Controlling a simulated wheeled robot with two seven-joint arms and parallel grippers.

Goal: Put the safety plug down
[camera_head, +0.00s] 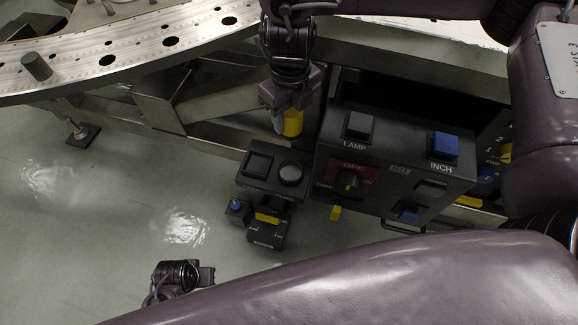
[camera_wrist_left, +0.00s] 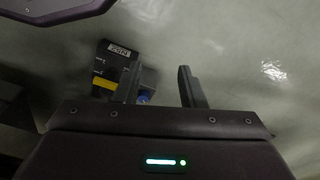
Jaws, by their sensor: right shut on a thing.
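My right gripper (camera_head: 284,108) hangs at the upper middle of the head view, its fingers pointing down. It is shut on the yellow safety plug (camera_head: 293,123), whose yellow body shows between and below the fingers. The plug's top is hidden by the gripper. It is held above and behind a small black control box (camera_head: 270,170) with a square and a round button. My left gripper (camera_head: 195,275) shows only partly at the lower left of the head view. In the left wrist view its two fingers (camera_wrist_left: 160,72) stand apart with nothing held between them.
A larger black panel (camera_head: 390,160) marked LAMP and INCH stands right of the plug. A metal turret plate (camera_head: 130,42) with holes and a grey peg (camera_head: 37,66) lies at upper left. The floor (camera_head: 100,210) at left is clear. The small box shows in the left wrist view (camera_wrist_left: 112,65).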

